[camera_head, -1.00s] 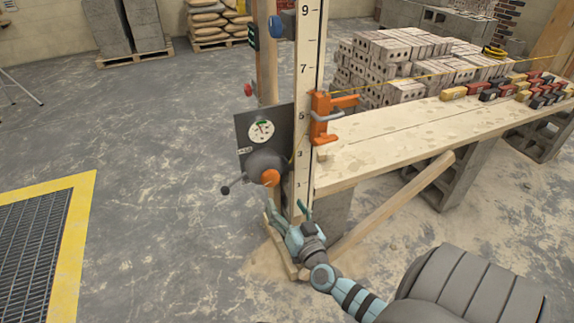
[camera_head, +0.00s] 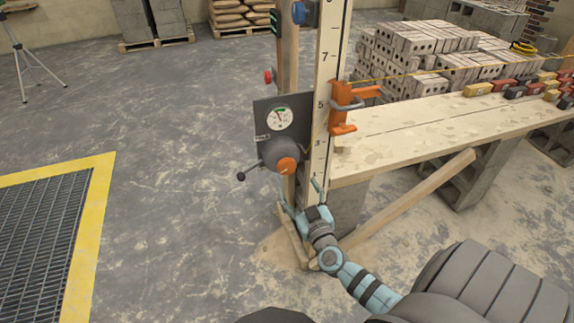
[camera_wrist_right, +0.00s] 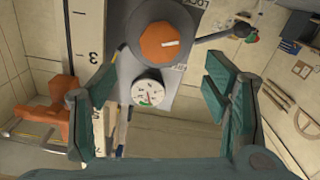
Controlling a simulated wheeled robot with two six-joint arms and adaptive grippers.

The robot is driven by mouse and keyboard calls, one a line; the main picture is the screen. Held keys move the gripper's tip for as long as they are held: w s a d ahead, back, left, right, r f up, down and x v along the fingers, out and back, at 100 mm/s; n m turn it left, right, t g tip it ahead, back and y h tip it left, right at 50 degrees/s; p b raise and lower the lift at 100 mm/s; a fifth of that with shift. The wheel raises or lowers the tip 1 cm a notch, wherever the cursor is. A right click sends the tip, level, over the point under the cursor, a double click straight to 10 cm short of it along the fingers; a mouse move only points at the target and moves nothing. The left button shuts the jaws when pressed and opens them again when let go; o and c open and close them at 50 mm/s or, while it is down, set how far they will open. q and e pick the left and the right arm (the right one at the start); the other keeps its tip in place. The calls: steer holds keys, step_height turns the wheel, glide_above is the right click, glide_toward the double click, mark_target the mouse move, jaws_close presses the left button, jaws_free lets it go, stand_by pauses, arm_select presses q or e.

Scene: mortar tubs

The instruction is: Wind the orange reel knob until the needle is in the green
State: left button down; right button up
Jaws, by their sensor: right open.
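The orange reel knob (camera_head: 286,165) sits on a dark grey round reel with a black crank handle (camera_head: 241,176), below a dial gauge (camera_head: 279,119) on a dark plate. The dial has a green band at its top; I cannot tell exactly where the needle points. My right gripper (camera_head: 302,198) is open and empty, just below the knob. In the right wrist view the knob (camera_wrist_right: 160,42) and the dial (camera_wrist_right: 148,92) lie beyond the gap between my open right fingers (camera_wrist_right: 150,95), apart from them. My left gripper is not in view.
A numbered wooden staff (camera_head: 323,120) stands right beside the reel, with an orange clamp (camera_head: 345,108) on it. A plank bench (camera_head: 420,135) extends right, with a slanted wooden brace (camera_head: 415,195) below it. Left of the reel, the floor is open up to the yellow-edged grating (camera_head: 92,215).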

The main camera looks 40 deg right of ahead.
mark_target(288, 169)
steer(key=b+x, duration=0.1)
steer(key=x, duration=0.2)
steer(key=b+x, duration=0.1)
steer(key=x, duration=0.2)
steer(key=b+x, duration=0.1)
steer(key=x, duration=0.3)
steer(key=shift+f, duration=0.3)
steer(key=shift+w+d+r, duration=0.1)
steer(key=shift+w+r, duration=0.05)
steer(key=shift+w, duration=0.15)
steer(key=c, duration=1.2)
steer(key=shift+o, duration=0.2)
steer(key=shift+r+m, duration=0.1)
steer(key=shift+m, duration=0.9)
steer(key=m+p, duration=0.1)
steer(key=m, duration=0.1)
steer(key=shift+m, duration=0.4)
